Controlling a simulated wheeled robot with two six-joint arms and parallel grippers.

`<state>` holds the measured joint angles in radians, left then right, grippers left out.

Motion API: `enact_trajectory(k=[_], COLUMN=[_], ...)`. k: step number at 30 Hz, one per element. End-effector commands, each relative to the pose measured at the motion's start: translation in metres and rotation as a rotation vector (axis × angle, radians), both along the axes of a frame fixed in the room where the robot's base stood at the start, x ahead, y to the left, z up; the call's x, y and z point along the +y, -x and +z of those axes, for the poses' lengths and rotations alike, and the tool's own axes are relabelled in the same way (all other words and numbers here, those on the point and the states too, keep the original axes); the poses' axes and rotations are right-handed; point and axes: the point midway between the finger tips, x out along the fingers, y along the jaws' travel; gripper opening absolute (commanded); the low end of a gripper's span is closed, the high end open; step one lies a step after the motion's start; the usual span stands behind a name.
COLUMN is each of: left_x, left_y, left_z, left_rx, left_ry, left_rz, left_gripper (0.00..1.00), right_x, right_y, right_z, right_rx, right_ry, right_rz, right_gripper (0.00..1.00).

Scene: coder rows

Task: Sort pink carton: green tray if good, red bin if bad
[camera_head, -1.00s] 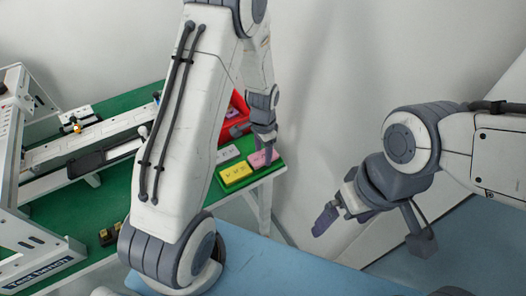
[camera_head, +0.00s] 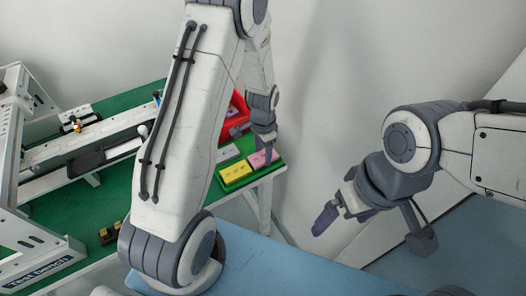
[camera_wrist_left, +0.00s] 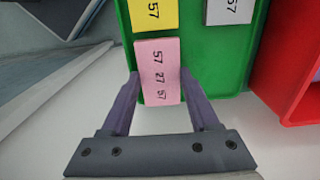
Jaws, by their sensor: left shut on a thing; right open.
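The pink carton (camera_head: 259,160) carries dark printed numbers, which read 57 27 57 in the left wrist view (camera_wrist_left: 158,70). My left gripper (camera_head: 264,147) is shut on it, with purple fingers on both sides of its near end in the left wrist view (camera_wrist_left: 160,93). The carton is over or in the green tray (camera_wrist_left: 208,55), beside a yellow carton (camera_head: 236,173); I cannot tell if it touches the tray floor. The red bin (camera_wrist_left: 288,62) stands beside the tray and is partly hidden by my left arm in the head view (camera_head: 241,107). My right gripper (camera_head: 325,214) is open and empty, away from the cartons.
A grey carton (camera_head: 228,153) also lies in the green tray. A test bench machine (camera_head: 20,190) stands on the green table at left. A blue surface (camera_head: 290,265) is in front.

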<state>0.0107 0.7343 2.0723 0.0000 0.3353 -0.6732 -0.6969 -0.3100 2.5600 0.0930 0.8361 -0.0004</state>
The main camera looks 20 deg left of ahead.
Motion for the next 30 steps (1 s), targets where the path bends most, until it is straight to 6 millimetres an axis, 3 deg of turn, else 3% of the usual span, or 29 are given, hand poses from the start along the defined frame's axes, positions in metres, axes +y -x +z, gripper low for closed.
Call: enact_trajectory(k=[15, 16, 18, 30], left_x=[0.0000, 0.0000, 0.0000, 0.0000], left_y=[-0.0001, -0.0001, -0.0001, -0.0009], left_z=[-0.0053, -0.0053, -0.0053, 0.0002], left_rx=[0.000, 0.000, 0.000, -0.003], left_ry=[0.000, 0.000, 0.000, 0.000], left_rz=[0.000, 0.000, 0.000, 0.000], left_gripper=[0.34, 0.69, 0.96, 0.96], right_x=[0.0000, 0.0000, 0.0000, 0.0000], right_y=[0.0000, 0.0000, 0.0000, 0.0000], right_z=[-0.0030, -0.0030, -0.0030, -0.0034], right_rx=[0.000, 0.000, 0.000, 0.000], right_ry=[0.000, 0.000, 0.000, 0.000], right_rz=[0.000, 0.000, 0.000, 0.000], right_gripper=[1.00, 1.00, 1.00, 1.00])
